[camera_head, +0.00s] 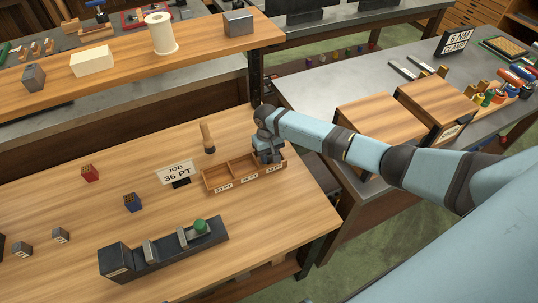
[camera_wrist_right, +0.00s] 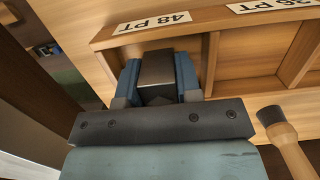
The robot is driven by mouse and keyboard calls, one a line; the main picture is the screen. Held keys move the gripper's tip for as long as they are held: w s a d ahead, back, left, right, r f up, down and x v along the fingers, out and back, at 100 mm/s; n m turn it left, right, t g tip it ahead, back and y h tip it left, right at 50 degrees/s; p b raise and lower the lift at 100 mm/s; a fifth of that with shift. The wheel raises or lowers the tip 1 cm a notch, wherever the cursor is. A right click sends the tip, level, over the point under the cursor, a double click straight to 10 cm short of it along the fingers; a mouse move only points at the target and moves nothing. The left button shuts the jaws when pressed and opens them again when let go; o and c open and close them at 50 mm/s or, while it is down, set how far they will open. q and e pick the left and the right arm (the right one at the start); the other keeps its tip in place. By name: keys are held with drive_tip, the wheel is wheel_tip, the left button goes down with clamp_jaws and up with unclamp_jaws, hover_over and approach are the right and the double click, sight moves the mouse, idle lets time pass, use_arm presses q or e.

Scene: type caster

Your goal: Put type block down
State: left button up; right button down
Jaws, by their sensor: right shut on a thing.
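A wooden tray (camera_head: 205,183) with three compartments stands near the right end of the wooden table, its front labelled in PT sizes. My right gripper (camera_head: 268,154) points down at the tray's right-hand compartment. In the right wrist view the gripper (camera_wrist_right: 158,72) is shut on a dark grey type block (camera_wrist_right: 157,69), held between two blue fingers. The block is at the compartment beside the 48 PT label (camera_wrist_right: 152,22); whether it touches the floor I cannot tell. A sign (camera_head: 177,173) reads JOB 36 PT. My left gripper is not in view.
A wooden-handled tool (camera_head: 207,137) stands just behind the tray, also close in the wrist view (camera_wrist_right: 284,135). A dark fixture (camera_head: 165,250) with a green knob lies in front.

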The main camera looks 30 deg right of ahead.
drive_tip(key=c, duration=1)
unclamp_jaws()
drive_tip(key=shift+f, duration=0.1)
drive_tip(key=shift+o, duration=1)
